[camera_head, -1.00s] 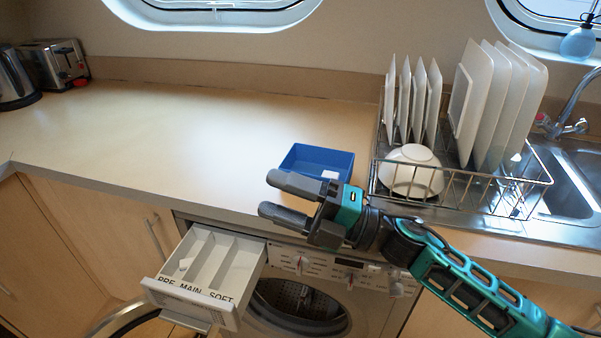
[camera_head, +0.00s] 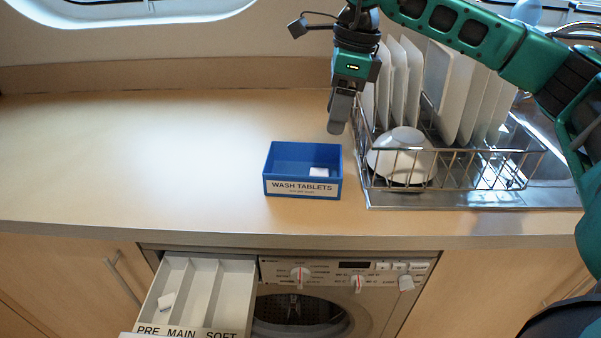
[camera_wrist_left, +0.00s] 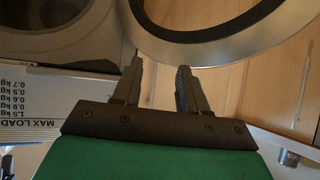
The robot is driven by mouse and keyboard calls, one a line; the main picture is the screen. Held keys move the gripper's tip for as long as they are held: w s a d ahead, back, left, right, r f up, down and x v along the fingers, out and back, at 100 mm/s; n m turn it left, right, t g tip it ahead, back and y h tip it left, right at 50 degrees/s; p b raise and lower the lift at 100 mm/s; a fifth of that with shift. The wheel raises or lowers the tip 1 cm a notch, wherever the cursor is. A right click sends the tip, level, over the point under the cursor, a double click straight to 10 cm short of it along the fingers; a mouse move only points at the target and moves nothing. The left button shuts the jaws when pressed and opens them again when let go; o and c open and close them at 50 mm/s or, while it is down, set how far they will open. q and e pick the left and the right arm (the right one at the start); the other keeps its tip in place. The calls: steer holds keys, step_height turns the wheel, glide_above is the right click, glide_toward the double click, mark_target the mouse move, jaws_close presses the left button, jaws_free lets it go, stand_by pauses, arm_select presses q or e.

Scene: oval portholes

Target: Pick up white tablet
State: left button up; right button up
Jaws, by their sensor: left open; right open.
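A white tablet (camera_head: 319,172) lies inside the blue WASH TABLETS box (camera_head: 303,187) on the worktop, near its right side. A second white tablet (camera_head: 166,301) lies in the left compartment of the pulled-out detergent drawer (camera_head: 205,290). My right gripper (camera_head: 338,117) points down, above and just behind the box's right end in the picture, apart from the tablet. It is open and empty; its fingers overlap side-on. My left gripper (camera_wrist_left: 158,84) is outside the head view. The left wrist view shows it open, with nothing between its fingers.
A wire dish rack (camera_head: 455,170) with plates and an upturned white bowl (camera_head: 402,155) stands close to the box's right. The worktop (camera_head: 130,150) left of the box is clear. A round door ring (camera_wrist_left: 210,45) shows in the left wrist view.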

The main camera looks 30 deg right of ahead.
steer(key=f, duration=0.6)
steer(key=shift+w+a+f, duration=0.2)
steer(key=shift+a, duration=0.05)
steer(key=shift+w+a+f, duration=0.2)
steer(key=shift+f, duration=0.8)
steer(key=shift+w+a+f, duration=0.15)
steer(key=shift+a+f, duration=0.05)
steer(key=shift+f, duration=0.85)
steer(key=shift+w+a+f, duration=0.2)
steer(key=shift+f, duration=0.8)
jaws_close()
steer(key=shift+r, duration=0.15)
